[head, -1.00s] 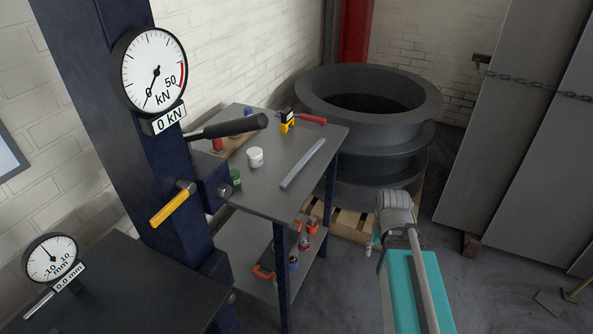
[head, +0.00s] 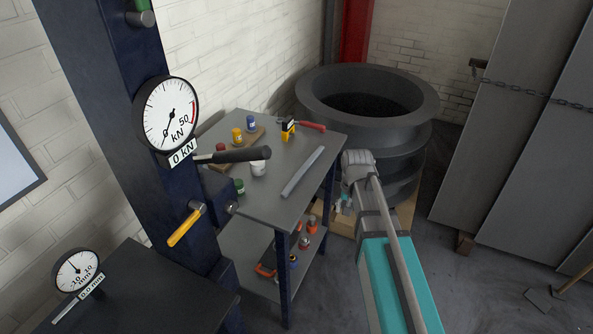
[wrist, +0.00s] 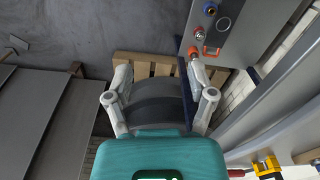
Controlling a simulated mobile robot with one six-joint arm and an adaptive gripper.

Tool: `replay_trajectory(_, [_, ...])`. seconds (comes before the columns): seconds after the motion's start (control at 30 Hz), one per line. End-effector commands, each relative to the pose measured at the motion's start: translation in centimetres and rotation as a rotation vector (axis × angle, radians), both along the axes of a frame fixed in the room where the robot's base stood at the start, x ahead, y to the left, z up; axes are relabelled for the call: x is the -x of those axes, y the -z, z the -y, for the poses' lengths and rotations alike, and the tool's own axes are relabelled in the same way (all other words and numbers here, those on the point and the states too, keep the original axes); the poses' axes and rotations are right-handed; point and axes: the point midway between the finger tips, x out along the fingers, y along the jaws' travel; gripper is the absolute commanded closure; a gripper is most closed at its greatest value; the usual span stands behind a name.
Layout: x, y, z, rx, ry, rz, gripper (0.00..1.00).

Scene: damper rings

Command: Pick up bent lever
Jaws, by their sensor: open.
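A long grey bar (head: 303,172) lies on the top of the workbench trolley in the head view. It looks like the nearest match to the bent lever, but I cannot make out a clear bend. A lever with a black grip (head: 240,155) sticks out from the press column. My gripper (head: 345,203) is to the right of the trolley and apart from both, low in front of the stacked rings. In the wrist view my gripper (wrist: 159,75) has its fingers spread, with nothing held between them.
Large dark rings (head: 415,110) stand stacked on a pallet. Grey panels (head: 510,150) lean at right.

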Motion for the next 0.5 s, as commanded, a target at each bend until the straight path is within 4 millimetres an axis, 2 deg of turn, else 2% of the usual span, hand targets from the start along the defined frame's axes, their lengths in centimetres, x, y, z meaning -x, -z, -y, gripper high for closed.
replay_trajectory(0.03, [-1.8, -2.1, -1.2, 0.0, 0.013, 0.0, 0.29])
replay_trajectory(0.5, [-11.4, -11.1, -11.2, 0.0, 0.177, 0.0, 0.29])
